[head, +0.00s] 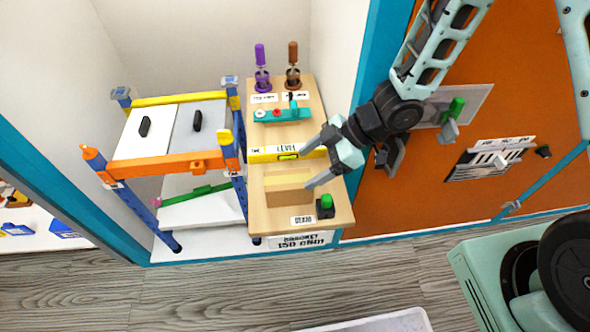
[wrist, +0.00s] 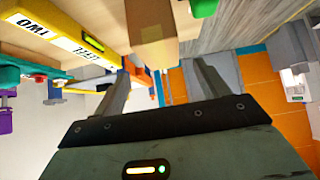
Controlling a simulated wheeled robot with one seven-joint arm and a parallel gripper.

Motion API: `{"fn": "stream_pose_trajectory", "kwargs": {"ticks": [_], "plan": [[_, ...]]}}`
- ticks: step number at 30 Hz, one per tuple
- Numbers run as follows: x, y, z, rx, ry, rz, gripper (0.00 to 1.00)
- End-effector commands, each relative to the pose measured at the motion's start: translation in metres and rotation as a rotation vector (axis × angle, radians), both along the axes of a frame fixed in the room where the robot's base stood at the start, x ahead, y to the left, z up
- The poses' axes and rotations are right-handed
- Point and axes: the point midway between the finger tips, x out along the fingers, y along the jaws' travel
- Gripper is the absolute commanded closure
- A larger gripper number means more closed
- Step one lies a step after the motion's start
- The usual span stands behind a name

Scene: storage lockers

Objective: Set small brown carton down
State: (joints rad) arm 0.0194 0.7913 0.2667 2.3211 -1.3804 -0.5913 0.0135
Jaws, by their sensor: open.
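The small brown carton (head: 288,197) rests on the wooden bench top (head: 262,216), near its front, in the head view. It also shows in the wrist view (wrist: 150,35), just beyond the tips of my fingers. My gripper (head: 308,168) is at the right side of the carton with its two fingers spread. In the wrist view the fingers (wrist: 163,70) are apart with nothing held between them. Whether a fingertip touches the carton cannot be told.
A yellow level (head: 270,155) lies behind the carton, and a green-topped item (head: 326,205) stands to its right. A teal tool (head: 280,114) and purple and brown-handled items stand farther back. A blue-and-orange rack (head: 160,166) is at left; an orange locker door (head: 400,206) is at right.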

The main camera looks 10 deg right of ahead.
Motion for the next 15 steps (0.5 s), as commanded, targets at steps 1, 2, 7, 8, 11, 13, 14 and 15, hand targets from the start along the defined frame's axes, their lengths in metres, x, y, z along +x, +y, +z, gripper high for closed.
{"fn": "stream_pose_trajectory", "kwargs": {"ticks": [1,2,7,8,11,13,14,15], "plan": [[0.001,-0.007,0.009,0.0,-0.002,-0.002,0.26],[0.001,-0.01,0.012,0.0,-0.002,-0.002,0.26],[0.0,-0.02,0.021,-0.001,-0.001,-0.002,0.26],[0.0,-0.021,0.023,-0.004,-0.003,-0.004,0.26],[0.005,-0.022,0.028,-0.04,-0.017,-0.031,0.26],[0.011,-0.022,0.035,-0.095,-0.038,-0.079,0.26],[0.015,-0.021,0.041,-0.128,-0.049,-0.108,0.26],[0.018,-0.022,0.049,-0.179,-0.062,-0.156,0.26]]}}
